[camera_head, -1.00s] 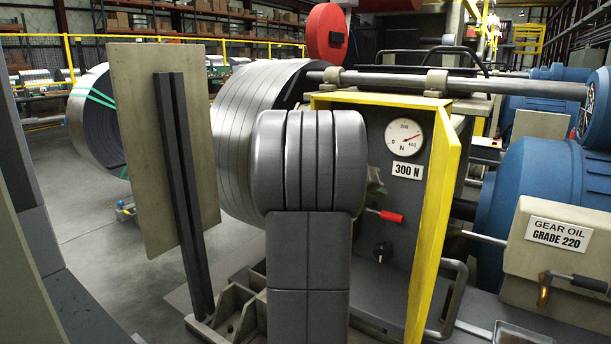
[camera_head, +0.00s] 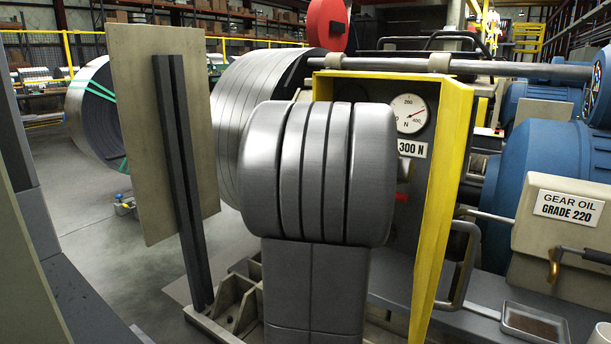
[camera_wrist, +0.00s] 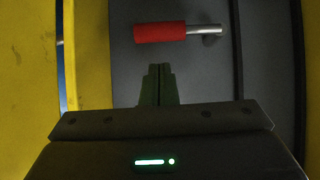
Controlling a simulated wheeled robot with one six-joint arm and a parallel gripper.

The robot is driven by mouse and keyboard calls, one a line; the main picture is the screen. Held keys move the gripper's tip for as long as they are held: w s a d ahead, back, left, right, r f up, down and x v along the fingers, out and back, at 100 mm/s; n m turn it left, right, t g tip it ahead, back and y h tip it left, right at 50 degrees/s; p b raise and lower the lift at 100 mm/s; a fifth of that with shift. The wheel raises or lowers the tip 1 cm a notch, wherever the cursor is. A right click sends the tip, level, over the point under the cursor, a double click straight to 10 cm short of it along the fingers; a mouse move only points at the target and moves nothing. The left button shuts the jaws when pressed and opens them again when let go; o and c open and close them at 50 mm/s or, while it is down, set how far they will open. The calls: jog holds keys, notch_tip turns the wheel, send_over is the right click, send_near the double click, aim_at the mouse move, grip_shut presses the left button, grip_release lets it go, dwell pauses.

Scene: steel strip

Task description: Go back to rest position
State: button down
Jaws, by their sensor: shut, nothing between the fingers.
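My gripper (camera_wrist: 160,72) shows in the wrist view with its two fingers together and nothing between them. A red-handled lever (camera_wrist: 160,32) lies just beyond the fingertips, apart from them as far as I can tell. In the head view my grey arm covers the middle of the picture and hides my gripper. Only a sliver of the red handle (camera_head: 402,197) shows to the right of my arm there.
A yellow-edged panel (camera_head: 441,200) with a dial gauge (camera_head: 409,113) and a "300 N" label (camera_head: 412,149) stands close behind and right of my arm. A gear oil box (camera_head: 562,230) is at right. A beige plate on a dark post (camera_head: 183,180) stands at left.

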jog(key=d+r+p+v, duration=0.1)
jog(key=p+v, duration=0.2)
jog(key=v, duration=0.8)
jog(key=a+f+b+x, duration=0.1)
jog(key=b+x, duration=0.2)
jog(key=x, duration=0.8)
jog(key=w+a+r+n+g+h+p, duration=0.1)
jog(key=w+a+n+h+p, duration=0.5)
jog(key=p, duration=1.8)
jog(key=a+n+g+h, duration=0.1)
jog(key=a+n+h, duration=0.1)
jog(key=n+h, duration=0.2)
jog(key=shift+w+a+r+g, duration=0.15)
jog(key=shift+a+r+g, duration=0.05)
jog(key=shift+r+g, duration=0.1)
